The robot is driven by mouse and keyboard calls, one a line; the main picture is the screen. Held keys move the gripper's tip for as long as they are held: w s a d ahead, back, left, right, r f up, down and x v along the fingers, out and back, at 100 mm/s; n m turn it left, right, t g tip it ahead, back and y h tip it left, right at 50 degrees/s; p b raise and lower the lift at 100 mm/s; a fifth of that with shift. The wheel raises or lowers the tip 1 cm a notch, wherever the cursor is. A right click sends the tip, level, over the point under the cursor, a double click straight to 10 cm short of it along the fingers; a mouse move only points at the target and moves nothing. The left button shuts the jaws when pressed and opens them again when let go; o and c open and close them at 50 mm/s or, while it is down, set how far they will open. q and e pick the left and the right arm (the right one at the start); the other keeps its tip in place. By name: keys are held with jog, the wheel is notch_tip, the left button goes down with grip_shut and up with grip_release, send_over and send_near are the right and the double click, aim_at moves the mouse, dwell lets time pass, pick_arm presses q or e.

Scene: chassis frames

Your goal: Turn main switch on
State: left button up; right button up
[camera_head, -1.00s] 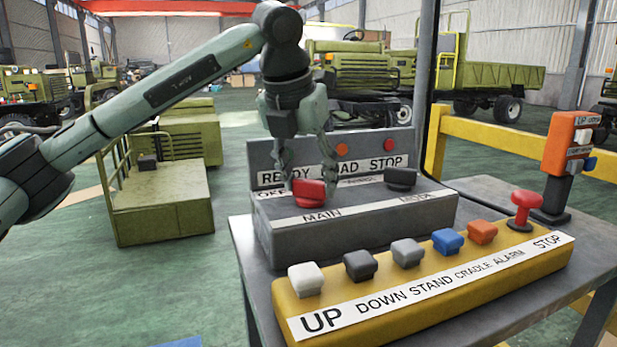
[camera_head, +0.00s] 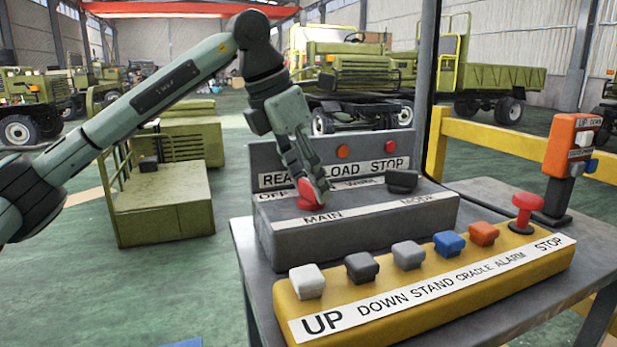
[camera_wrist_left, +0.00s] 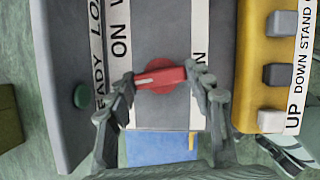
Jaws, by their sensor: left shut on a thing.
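The main switch is a red knob (camera_head: 306,196) above the MAIN label on the grey control box (camera_head: 375,222). In the left wrist view the red knob (camera_wrist_left: 160,77) lies crosswise, slightly tilted, its white mark at the left end towards the strip lettered ON. My left gripper (camera_head: 312,190) is tilted over the box and shut on the knob. In the left wrist view its fingertips (camera_wrist_left: 160,75) bear on the knob's two ends. In the head view the fingers hide part of the knob and of the READY and LOAD lettering. My right gripper is not in view.
A black MODE knob (camera_head: 402,180) stands right of the red knob. A yellow panel (camera_head: 440,290) with coloured buttons and a red STOP mushroom (camera_head: 526,207) lies in front. An orange pendant (camera_head: 569,158) stands at the table's right. Open floor lies left of the table.

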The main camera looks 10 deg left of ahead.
pick_arm(q)
jog(key=shift+w+r+m, duration=0.1)
jog(key=shift+m, duration=0.4)
jog(key=m+g+h, duration=0.1)
jog(key=m, duration=0.2)
jog(key=shift+m, duration=0.3)
jog(key=m+g, duration=0.1)
jog(key=m, duration=0.1)
jog(key=m+g, duration=0.1)
jog(key=m, duration=0.1)
jog(key=shift+w+a+m, duration=0.1)
jog(key=shift+w+m, duration=0.1)
jog(key=shift+m, duration=0.2)
jog(key=shift+m+g, duration=0.4)
jog(key=shift+m, duration=0.4)
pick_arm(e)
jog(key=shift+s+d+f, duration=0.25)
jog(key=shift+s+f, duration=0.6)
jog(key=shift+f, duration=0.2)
pick_arm(q)
jog(key=o, duration=1.1)
jog(key=shift+o, duration=0.2)
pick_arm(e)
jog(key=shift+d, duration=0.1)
